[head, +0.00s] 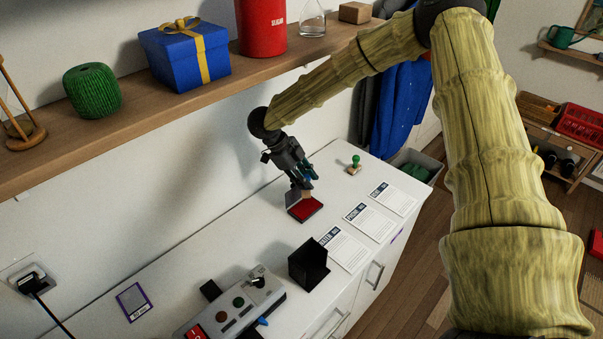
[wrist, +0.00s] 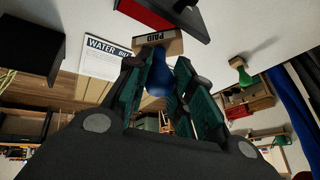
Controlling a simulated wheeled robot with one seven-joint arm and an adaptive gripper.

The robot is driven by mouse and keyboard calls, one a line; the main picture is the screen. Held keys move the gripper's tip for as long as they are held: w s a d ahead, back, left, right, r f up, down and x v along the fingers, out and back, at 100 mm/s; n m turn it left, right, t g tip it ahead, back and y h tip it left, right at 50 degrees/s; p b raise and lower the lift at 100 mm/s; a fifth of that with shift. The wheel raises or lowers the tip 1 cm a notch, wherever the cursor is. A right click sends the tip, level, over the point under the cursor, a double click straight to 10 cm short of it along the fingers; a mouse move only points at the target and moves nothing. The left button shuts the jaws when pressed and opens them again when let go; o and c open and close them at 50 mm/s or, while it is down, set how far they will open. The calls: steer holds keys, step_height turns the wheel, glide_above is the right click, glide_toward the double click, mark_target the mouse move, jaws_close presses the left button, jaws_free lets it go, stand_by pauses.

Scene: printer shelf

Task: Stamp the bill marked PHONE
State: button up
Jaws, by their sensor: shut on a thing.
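My gripper (head: 303,180) is shut on the blue handle of a wooden stamp. The stamp (wrist: 158,45) shows in the wrist view with its wooden block, lettered PAID, beyond the fingertips. In the head view the block is at the red ink pad (head: 308,211); I cannot tell whether they touch. The pad also shows at the top of the wrist view (wrist: 148,14). The bill that seems to read PHONE (head: 370,223) lies flat in the middle of a row, right of the pad. The WATER bill (head: 344,250) lies nearer, and a third bill (head: 394,200) farther.
A green-handled stamp (head: 355,164) stands behind the pad. A black holder (head: 308,267) stands beside the WATER bill. A grey control box (head: 237,305) is at the front. A wooden shelf (head: 130,132) with several objects runs along the wall. White counter is bare around the pad.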

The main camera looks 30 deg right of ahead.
mark_target(306, 192)
steer(key=shift+s+f+b, duration=0.1)
steer(key=shift+f+b, duration=0.3)
steer(key=shift+f, duration=0.05)
steer(key=shift+f+b, duration=1.95)
steer(key=shift+f, duration=0.6)
steer(key=shift+f+p, duration=0.3)
steer(key=shift+f, duration=0.25)
stand_by(1.5)
steer(key=shift+r+p, duration=2.95)
steer(key=shift+r, duration=0.7)
steer(key=shift+d+f, duration=0.1)
